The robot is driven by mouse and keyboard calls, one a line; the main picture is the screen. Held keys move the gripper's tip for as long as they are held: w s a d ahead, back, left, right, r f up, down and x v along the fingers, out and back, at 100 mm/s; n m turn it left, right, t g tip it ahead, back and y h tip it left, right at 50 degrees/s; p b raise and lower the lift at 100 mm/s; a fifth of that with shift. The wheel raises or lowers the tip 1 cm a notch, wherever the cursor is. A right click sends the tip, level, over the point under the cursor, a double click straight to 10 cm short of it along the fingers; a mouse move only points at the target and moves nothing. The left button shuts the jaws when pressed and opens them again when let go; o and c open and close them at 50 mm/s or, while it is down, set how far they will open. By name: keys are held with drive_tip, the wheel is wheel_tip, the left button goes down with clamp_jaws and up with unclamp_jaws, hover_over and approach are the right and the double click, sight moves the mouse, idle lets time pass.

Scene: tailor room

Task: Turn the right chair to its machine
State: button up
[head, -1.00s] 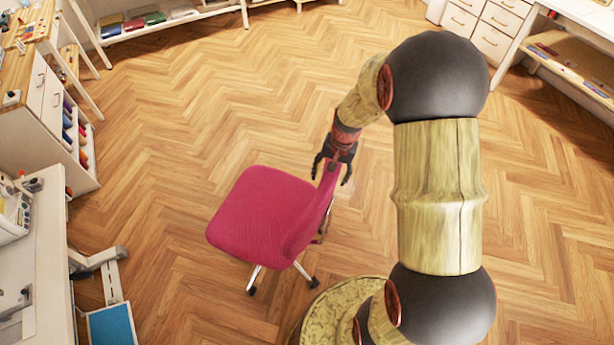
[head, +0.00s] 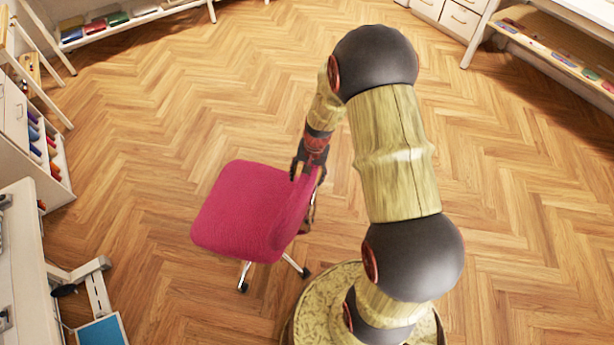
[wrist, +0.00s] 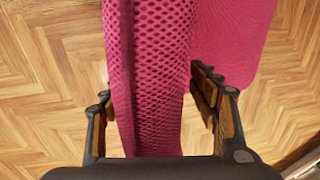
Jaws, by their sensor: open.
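The pink swivel chair (head: 240,208) stands on the wooden floor, its seat towards the left and its backrest (head: 293,214) on the right side. My gripper (head: 308,175) is at the top of the backrest from above. In the wrist view the mesh backrest (wrist: 150,70) passes between the two open fingers of my gripper (wrist: 165,105), with a gap visible at the right finger. The sewing table (head: 22,265) is at the left edge, with parts of a machine (head: 5,318) cut off by the frame. The chair's lower column is mostly hidden.
Shelving with coloured rolls (head: 40,150) stands at the left. Drawers (head: 455,15) are at the top right. The floor behind the chair is clear.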

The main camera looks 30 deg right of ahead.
drive_tip(key=shift+c, duration=0.8)
clamp_jaws()
